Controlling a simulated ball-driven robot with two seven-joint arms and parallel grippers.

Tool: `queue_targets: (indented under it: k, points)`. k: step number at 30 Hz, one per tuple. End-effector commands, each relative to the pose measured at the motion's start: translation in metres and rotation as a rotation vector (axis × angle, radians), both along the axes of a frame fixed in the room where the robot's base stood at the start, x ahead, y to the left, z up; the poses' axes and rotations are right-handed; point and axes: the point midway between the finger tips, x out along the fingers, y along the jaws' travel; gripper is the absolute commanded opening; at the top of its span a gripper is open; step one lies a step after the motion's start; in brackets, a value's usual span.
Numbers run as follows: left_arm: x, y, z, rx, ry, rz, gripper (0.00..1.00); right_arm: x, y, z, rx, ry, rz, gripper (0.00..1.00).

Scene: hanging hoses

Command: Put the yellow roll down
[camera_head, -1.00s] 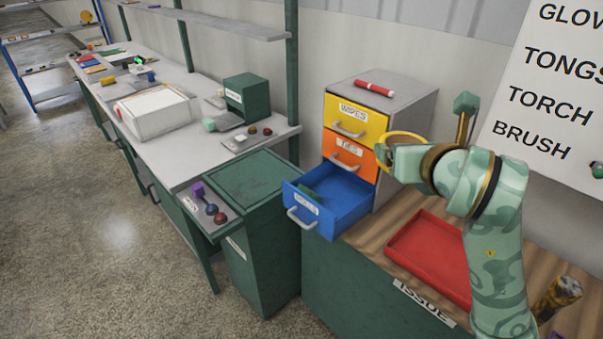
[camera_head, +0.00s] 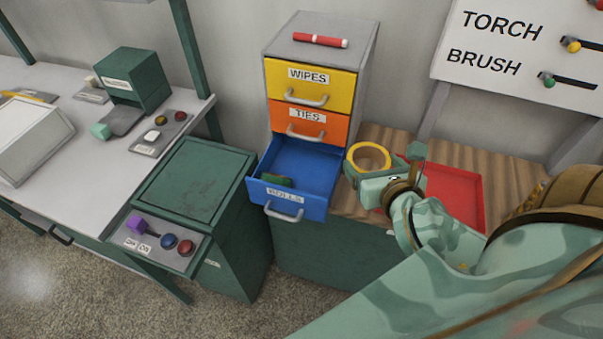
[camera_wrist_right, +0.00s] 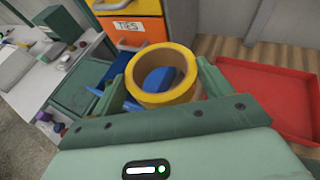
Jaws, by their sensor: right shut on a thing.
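The yellow roll (camera_head: 368,156) is a ring held in my right gripper (camera_head: 362,164), to the right of the open blue drawer. In the right wrist view the roll (camera_wrist_right: 161,96) sits between the two green fingers of the gripper (camera_wrist_right: 160,88), with blue showing through its hole. It appears to be above the wooden counter, though its exact height is hard to tell. My left gripper is not in view.
The blue drawer (camera_head: 308,166) is open with a green item (camera_head: 277,181) inside. The yellow (camera_head: 335,90) and orange (camera_head: 335,130) drawers are shut. A red tray (camera_head: 462,190) lies on the wooden counter (camera_head: 395,137). A red marker-like tube (camera_head: 320,40) lies on the cabinet top.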

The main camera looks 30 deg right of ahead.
Motion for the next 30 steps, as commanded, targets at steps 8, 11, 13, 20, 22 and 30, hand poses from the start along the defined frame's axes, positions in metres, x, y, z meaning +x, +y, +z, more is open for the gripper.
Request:
queue_targets:
  k: [8, 11, 13, 20, 22, 30]
  points:
    - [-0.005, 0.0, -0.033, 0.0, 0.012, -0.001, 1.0, 0.016, 0.013, -0.024, 0.004, -0.01, 0.019, 0.54]
    - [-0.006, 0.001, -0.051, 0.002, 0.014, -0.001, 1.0, 0.04, 0.024, -0.035, 0.007, -0.007, 0.017, 0.54]
    - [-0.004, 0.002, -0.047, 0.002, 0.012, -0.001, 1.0, 0.059, 0.033, -0.039, 0.007, -0.005, 0.016, 0.54]
    - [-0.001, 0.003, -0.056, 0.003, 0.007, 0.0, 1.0, 0.099, 0.053, -0.083, 0.003, 0.0, 0.017, 0.54]
    - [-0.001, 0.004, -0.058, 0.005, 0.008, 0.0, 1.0, 0.105, 0.056, -0.091, 0.002, 0.0, 0.018, 0.54]
    - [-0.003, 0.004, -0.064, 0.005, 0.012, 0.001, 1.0, 0.115, 0.061, -0.115, 0.001, 0.002, 0.018, 0.54]
